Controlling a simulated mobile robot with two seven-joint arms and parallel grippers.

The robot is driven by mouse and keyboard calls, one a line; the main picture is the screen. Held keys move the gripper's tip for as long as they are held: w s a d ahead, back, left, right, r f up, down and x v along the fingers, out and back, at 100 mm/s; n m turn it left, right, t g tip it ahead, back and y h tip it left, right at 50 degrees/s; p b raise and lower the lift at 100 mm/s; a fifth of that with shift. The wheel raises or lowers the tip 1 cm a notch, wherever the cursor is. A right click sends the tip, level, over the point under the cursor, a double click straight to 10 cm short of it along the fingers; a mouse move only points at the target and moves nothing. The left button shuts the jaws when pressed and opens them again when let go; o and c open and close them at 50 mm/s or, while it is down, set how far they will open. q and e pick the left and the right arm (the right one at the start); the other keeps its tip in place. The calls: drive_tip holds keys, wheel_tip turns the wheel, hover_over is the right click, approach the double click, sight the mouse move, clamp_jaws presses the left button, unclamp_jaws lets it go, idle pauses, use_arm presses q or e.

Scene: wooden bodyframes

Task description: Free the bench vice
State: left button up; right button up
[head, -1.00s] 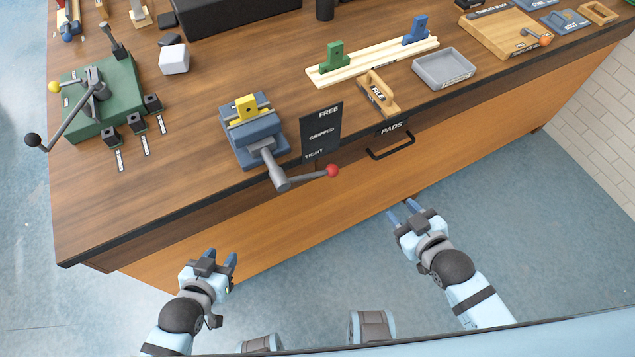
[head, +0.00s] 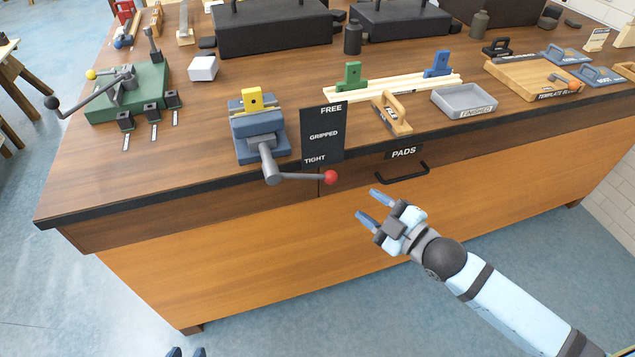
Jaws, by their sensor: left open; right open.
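The blue bench vice (head: 262,146) stands at the front edge of the bench, with a yellow block (head: 252,99) between its jaws. Its grey handle bar (head: 298,177) sticks out to the right and ends in a red knob (head: 331,177). The knob is just below the word TIGHT on the dark FREE, GRIPPED, TIGHT sign (head: 323,120). My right gripper (head: 368,204) is open and empty, to the lower right of the knob and apart from it. Only the fingertips of my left gripper (head: 187,352) show at the bottom edge, apart and empty, far below the vice.
A black PADS drawer handle (head: 402,173) is on the bench front, above my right gripper. A green clamp fixture (head: 128,95) stands left of the vice. A wooden file block (head: 391,113) and a grey tray (head: 464,100) lie right of the sign. The floor in front is clear.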

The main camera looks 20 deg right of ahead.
drive_tip(key=x, duration=1.3)
drive_tip(key=shift+w+b, duration=0.2)
drive_tip(key=shift+b, duration=0.1)
drive_tip(key=shift+a, duration=0.15)
drive_tip(key=shift+c, duration=0.4)
drive_tip(key=shift+r, duration=0.1)
clamp_jaws()
